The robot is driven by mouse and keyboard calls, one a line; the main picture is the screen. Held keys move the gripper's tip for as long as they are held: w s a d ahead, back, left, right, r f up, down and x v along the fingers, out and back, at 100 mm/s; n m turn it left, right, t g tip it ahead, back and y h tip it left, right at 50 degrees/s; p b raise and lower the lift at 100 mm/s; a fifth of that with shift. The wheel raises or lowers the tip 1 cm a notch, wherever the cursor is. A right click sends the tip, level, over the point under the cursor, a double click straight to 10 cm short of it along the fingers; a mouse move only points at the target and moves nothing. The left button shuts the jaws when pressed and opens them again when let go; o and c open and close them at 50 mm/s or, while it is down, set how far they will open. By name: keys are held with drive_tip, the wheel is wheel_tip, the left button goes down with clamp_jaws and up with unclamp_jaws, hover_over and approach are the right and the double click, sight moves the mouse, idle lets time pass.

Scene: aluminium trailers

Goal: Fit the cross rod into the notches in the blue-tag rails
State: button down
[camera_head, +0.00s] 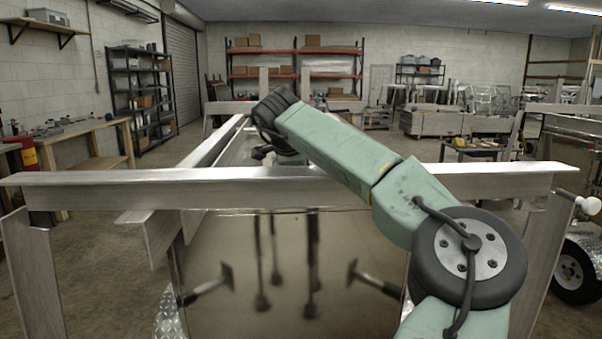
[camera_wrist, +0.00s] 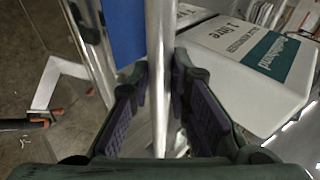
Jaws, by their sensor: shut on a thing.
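In the wrist view, my gripper (camera_wrist: 160,75) has its purple-padded fingers on both sides of a shiny round metal rod (camera_wrist: 159,110), the cross rod, and is shut on it. The rod runs up the picture between the fingers. A blue tag (camera_wrist: 123,32) shows just left of the rod, close to the left fingertip. Any notch is hidden, and I cannot tell whether the rod touches a rail. In the head view, my arm reaches over the front crossbeam (camera_head: 110,188); its gripper and the rod cannot be made out. Long aluminium rails (camera_head: 205,150) run away behind the beam.
A white container with a teal label (camera_wrist: 252,62) lies right of the rod in the wrist view, near the right finger. An orange-tipped clamp (camera_wrist: 40,116) is at left. In the head view, a workbench (camera_head: 90,150) stands left and another trailer (camera_head: 575,265) right.

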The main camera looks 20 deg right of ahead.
drive_tip(key=shift+s+f+b, duration=0.1)
drive_tip(key=shift+f+b, duration=0.25)
drive_tip(key=shift+f, duration=0.2)
drive_tip(key=shift+f, duration=0.45)
drive_tip(key=c, duration=1.4)
unclamp_jaws()
drive_tip(key=shift+s+b, duration=0.15)
drive_tip(key=shift+b, duration=0.15)
drive_tip(key=shift+c, duration=0.2)
drive_tip(key=shift+a, duration=0.1)
drive_tip(key=v, duration=0.9)
drive_tip(key=shift+w+r, duration=0.25)
drive_tip(key=shift+r, duration=0.15)
